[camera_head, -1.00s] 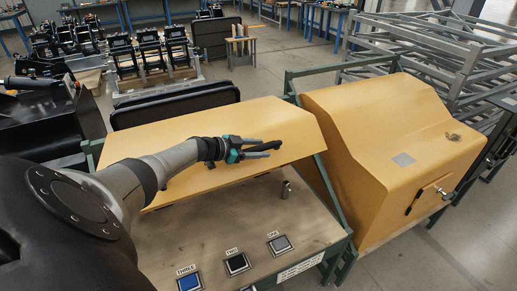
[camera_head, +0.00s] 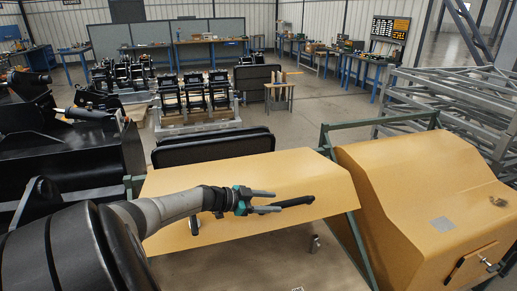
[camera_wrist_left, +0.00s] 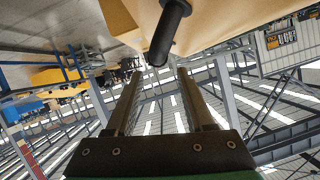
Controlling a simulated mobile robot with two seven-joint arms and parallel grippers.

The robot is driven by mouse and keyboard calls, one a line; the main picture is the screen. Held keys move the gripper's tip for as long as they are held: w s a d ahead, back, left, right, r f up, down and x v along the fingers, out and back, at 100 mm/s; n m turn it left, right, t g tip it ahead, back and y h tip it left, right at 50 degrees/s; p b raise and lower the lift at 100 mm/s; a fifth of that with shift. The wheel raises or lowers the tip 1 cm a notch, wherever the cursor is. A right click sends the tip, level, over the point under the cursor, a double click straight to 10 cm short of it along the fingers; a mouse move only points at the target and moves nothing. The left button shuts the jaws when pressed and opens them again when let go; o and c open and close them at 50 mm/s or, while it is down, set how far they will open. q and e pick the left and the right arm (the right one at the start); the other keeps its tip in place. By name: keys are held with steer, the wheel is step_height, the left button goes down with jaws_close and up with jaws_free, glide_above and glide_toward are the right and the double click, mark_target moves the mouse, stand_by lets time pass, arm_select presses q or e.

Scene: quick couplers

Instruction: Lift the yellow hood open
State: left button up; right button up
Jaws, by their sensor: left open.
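The yellow hood (camera_head: 285,170) stands tilted up above a bench top (camera_head: 245,268) in the head view. My left gripper (camera_head: 277,202) is in front of its sheet, with two fingers pointing right. A black bar (camera_head: 300,201), which looks like the hood's handle, lies at the fingertips. In the left wrist view the open fingers (camera_wrist_left: 158,73) have a black rounded bar end (camera_wrist_left: 169,35) at the gap between their tips. The yellow sheet is behind it. I cannot tell whether the fingers touch the bar. My right gripper is not visible.
A second yellow housing (camera_head: 415,190) with a latch on its front stands close on the right. A small metal post (camera_head: 314,243) rises from the bench top. Dark panels (camera_head: 215,147) stand behind the hood. Grey metal racks (camera_head: 460,100) stand at the back right.

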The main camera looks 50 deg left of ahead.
arm_select(q)
steer(key=shift+p+v, duration=0.5)
steer(key=shift+v, duration=1.55)
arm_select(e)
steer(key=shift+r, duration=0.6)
arm_select(q)
steer(key=shift+d, duration=0.1)
